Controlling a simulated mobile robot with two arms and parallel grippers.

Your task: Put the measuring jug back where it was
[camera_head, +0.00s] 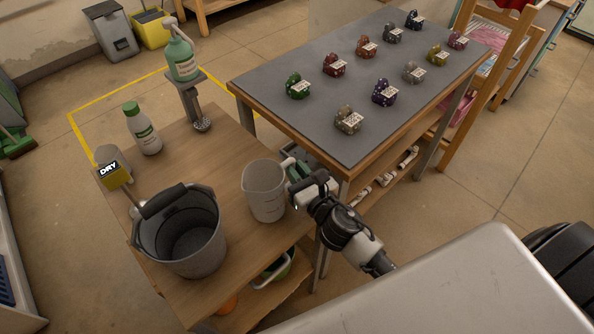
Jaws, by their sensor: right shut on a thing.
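The measuring jug (266,192) is a grey translucent jug on the right part of the small wooden table (215,145). It looks upright, and I cannot tell whether its base touches the tabletop. My right gripper (294,178) reaches in from the lower right and is shut on the jug at its right side. The fingers partly hide the jug's right edge and handle area. My left gripper does not show.
A grey bucket (180,238) with a dark handle grip stands left of the jug. A grey-topped table (300,125) with several small items adjoins at right.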

